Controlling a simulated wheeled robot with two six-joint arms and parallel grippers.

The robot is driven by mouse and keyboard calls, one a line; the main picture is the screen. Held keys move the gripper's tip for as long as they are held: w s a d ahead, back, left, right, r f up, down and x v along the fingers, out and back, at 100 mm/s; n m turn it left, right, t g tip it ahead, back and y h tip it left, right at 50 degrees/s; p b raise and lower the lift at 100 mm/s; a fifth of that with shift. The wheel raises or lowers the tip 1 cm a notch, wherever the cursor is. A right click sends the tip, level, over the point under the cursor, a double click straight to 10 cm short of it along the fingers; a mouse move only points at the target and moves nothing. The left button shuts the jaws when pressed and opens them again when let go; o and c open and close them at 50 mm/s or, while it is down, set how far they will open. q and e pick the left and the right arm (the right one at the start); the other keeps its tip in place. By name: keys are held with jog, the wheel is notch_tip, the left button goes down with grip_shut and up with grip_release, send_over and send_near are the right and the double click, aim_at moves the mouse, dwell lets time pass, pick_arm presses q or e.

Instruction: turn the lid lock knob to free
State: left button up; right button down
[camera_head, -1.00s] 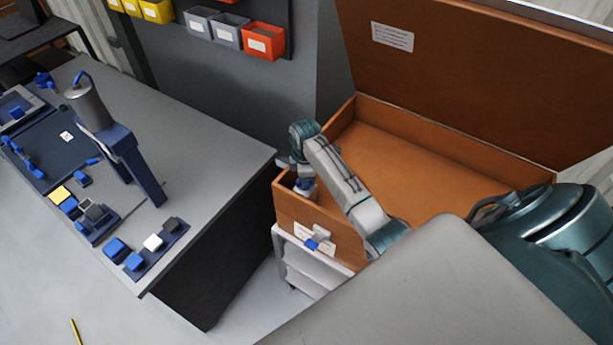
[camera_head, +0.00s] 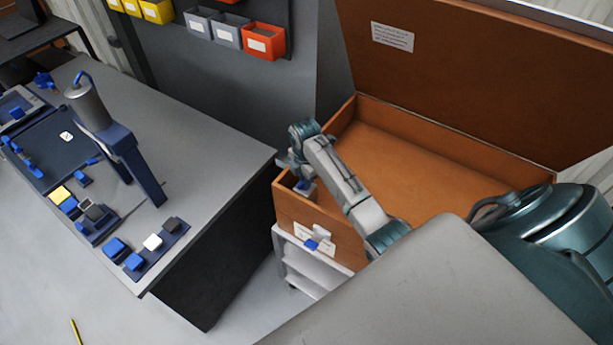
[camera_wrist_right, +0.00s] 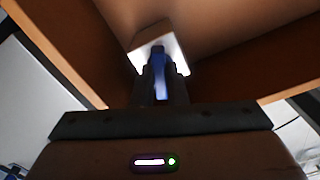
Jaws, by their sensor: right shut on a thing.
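A blue knob (camera_wrist_right: 159,72) on a white base (camera_wrist_right: 158,44) shows in the right wrist view, between my right gripper's fingers. My right gripper (camera_wrist_right: 160,88) is shut on this blue knob. In the head view my right gripper (camera_head: 299,178) reaches down at the near left corner of the open brown box (camera_head: 345,247). A bit of the blue and white part (camera_head: 305,187) shows just below it there; the fingers hide most of it. The knob's exact angle is hard to tell. My left gripper is not in view.
The brown lid (camera_head: 455,75) stands raised behind the box. A white plate with a blue piece (camera_head: 312,244) is on the box front. A grey workbench (camera_head: 215,160) with blue fixtures stands left. Bins (camera_head: 262,42) hang above.

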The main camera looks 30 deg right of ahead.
jog(key=n, duration=0.4)
jog(key=shift+n, duration=0.3)
jog(key=c, duration=1.4)
grip_release()
jog(key=shift+o, duration=0.2)
jog(key=shift+r, duration=4)
